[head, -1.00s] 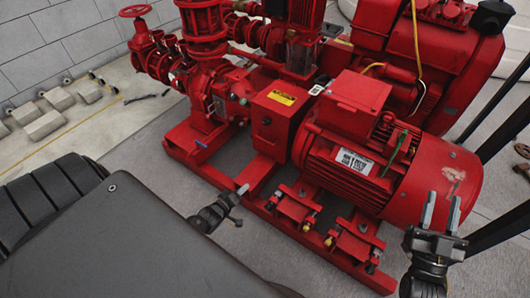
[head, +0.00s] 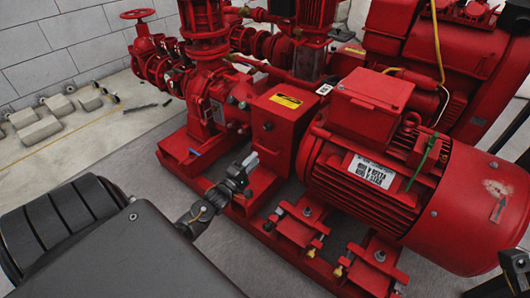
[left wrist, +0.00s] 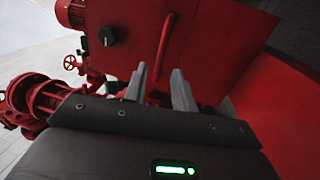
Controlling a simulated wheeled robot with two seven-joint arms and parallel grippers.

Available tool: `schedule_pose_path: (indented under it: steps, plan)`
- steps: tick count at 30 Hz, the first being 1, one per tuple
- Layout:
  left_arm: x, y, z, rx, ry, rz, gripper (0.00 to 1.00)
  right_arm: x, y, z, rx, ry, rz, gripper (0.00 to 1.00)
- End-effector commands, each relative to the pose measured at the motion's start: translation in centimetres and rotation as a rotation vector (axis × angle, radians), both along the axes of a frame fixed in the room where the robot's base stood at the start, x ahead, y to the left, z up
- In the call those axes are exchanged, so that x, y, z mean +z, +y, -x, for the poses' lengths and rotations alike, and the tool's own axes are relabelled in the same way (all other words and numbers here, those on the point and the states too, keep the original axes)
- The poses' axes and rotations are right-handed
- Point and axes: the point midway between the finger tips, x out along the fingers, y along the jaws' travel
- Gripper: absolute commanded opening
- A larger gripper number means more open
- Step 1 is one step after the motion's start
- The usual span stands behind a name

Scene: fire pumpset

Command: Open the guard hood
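The guard hood (head: 279,128) is a red box with a yellow label, between the pump and the red motor; it looks closed. In the left wrist view its red panel (left wrist: 205,35) fills the upper middle, with a red bar handle (left wrist: 165,42) and a black knob (left wrist: 108,37). My left gripper (head: 250,163) is low in front of the hood. In the left wrist view its two fingers (left wrist: 160,72) stand apart, with the handle beyond and between their tips; I see no grip on it. A dark part of my right arm shows at the lower right edge; its fingers are not visible.
The red motor (head: 385,165) with a white label stands right of the hood. Red pump pipes (head: 205,70) stand left. The red base frame (head: 180,160) runs below. Grey floor lies open at left, with grey blocks (head: 35,118) near the wall.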

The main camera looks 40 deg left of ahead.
Motion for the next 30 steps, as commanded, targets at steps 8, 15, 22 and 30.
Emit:
schedule_pose_path:
  steps: [8, 15, 22, 30]
  plan:
    - [0.6, 0.0, -5.0, -0.002, -0.001, -0.001, 0.27, 0.2, 1.0, 0.6, 0.036, -0.060, 0.009, 0.36]
    - [1.1, 0.0, -6.7, -0.003, 0.001, -0.002, 0.27, 0.7, 1.3, 0.9, 0.049, -0.081, 0.014, 0.36]
    - [1.2, -0.1, -6.9, -0.003, 0.002, -0.001, 0.27, 0.8, 1.4, 0.9, 0.050, -0.082, 0.014, 0.36]
    - [1.2, -0.1, -6.9, -0.004, 0.002, -0.002, 0.00, 0.7, 1.3, 0.9, 0.050, -0.081, 0.014, 0.36]
